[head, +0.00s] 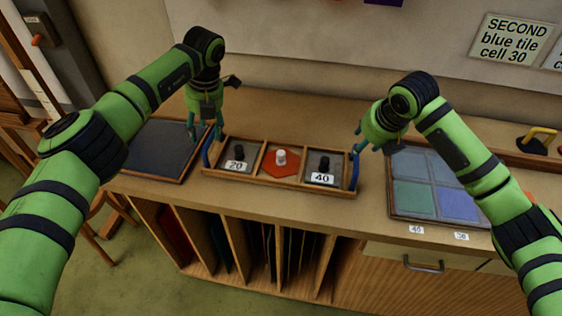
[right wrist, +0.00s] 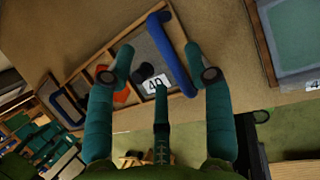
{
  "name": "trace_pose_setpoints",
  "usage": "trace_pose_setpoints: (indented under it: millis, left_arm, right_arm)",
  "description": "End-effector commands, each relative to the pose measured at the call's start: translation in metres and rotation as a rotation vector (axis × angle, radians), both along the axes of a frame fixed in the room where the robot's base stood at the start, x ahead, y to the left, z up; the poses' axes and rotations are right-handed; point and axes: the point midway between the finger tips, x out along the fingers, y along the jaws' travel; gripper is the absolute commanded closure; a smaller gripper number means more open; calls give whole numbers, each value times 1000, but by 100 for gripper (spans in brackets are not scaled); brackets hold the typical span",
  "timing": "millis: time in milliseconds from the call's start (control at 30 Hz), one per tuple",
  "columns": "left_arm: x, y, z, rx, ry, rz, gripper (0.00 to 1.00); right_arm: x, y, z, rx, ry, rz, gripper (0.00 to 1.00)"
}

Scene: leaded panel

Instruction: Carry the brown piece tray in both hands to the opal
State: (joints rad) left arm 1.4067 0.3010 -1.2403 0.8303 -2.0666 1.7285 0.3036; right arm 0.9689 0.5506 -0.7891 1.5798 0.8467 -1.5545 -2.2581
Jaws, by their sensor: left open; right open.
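The brown piece tray (head: 279,182) stands on the wooden counter with three compartments and a blue handle at each end. Its left compartment holds a black-knobbed piece labelled 20, the middle an orange hexagon (head: 281,167) with a white knob, the right a black-knobbed piece labelled 40. My left gripper (head: 206,130) is open just above the tray's left handle (head: 208,150). My right gripper (head: 372,149) is open at the right handle (head: 354,172). In the right wrist view this blue handle (right wrist: 172,55) lies between the spread fingers. I cannot tell which thing is the opal.
A dark framed board (head: 157,148) lies left of the tray. A framed panel of blue and green tiles (head: 415,200) lies to the right, with number labels at its front. A yellow-handled tool (head: 537,140) is at the far right. Open slots are under the counter.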

Motion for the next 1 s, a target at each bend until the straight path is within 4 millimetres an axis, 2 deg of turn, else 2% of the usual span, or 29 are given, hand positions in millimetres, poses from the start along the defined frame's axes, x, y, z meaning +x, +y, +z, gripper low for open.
trace_pose_setpoints:
  millis: [300, 433, 833, 867, 900, 967, 1000]
  left_arm:
    - [0, 9, -44, 0, 4, 2, 47]
    - [1, 12, -58, -2, 3, 3, 47]
    - [2, 13, -66, -1, 0, 1, 47]
    - [2, 13, -66, -1, 1, 1, 51]
    - [2, 13, -66, -1, 1, 1, 67]
    - [2, 13, -66, -1, 1, 1, 91]
    - [2, 13, -66, -1, 1, 1, 100]
  right_arm:
    - [17, 6, -42, 0, 5, 0, 47]
    - [23, 8, -54, 1, 4, 1, 47]
    - [27, 8, -61, 0, 1, 1, 47]
    - [27, 8, -61, 0, 1, 1, 51]
    - [27, 8, -61, 0, 2, 1, 67]
    - [27, 8, -61, 0, 1, 0, 91]
    - [27, 8, -61, 0, 1, 0, 100]
